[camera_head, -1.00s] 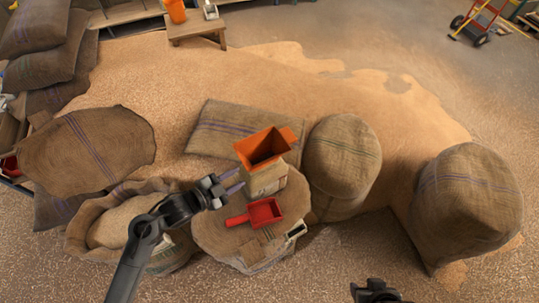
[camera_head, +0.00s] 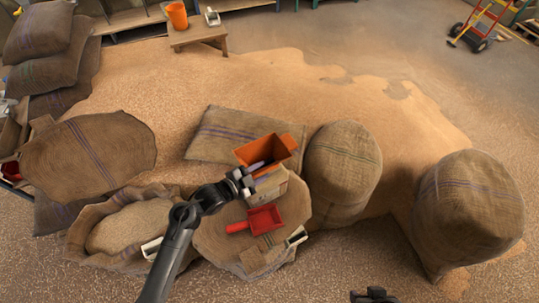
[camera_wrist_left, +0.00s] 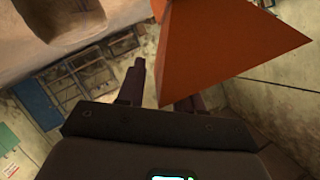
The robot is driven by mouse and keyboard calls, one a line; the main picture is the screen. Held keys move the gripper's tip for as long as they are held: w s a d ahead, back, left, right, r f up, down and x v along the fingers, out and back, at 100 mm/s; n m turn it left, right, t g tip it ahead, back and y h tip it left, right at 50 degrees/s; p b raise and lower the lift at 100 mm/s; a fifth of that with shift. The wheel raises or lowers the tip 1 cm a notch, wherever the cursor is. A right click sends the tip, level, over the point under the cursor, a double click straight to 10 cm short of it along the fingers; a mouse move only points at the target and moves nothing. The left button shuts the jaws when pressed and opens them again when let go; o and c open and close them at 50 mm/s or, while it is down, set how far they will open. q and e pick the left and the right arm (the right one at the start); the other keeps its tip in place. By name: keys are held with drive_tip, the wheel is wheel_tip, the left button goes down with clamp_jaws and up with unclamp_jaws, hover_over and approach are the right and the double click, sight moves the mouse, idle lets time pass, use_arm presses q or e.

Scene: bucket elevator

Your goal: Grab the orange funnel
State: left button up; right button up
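The orange funnel (camera_head: 268,148), a square hopper with a side tab, sits on a small pale box (camera_head: 268,188) on a sack. In the left wrist view the funnel (camera_wrist_left: 220,55) fills the upper right as a tapering wedge, covering part of one finger. My left gripper (camera_head: 258,170) is at the funnel's near left side, with its fingers overlapping the funnel's lower part. The wrist view shows the two fingers (camera_wrist_left: 162,92) spread apart. I cannot tell whether they touch the funnel. My right gripper (camera_head: 374,296) shows only partly at the bottom edge; its fingers are unclear.
A red scoop (camera_head: 263,219) lies on the sack top (camera_head: 222,235) below the box. Upright sacks (camera_head: 343,160) stand to the right, and an open grain sack (camera_head: 130,228) is at left. A flat sack (camera_head: 228,132) lies behind. Grain covers the floor beyond.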

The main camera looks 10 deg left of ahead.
use_arm(q)
drive_tip(key=shift+w+d+f, duration=0.1)
drive_tip(key=shift+w, duration=0.05)
clamp_jaws()
idle(0.6)
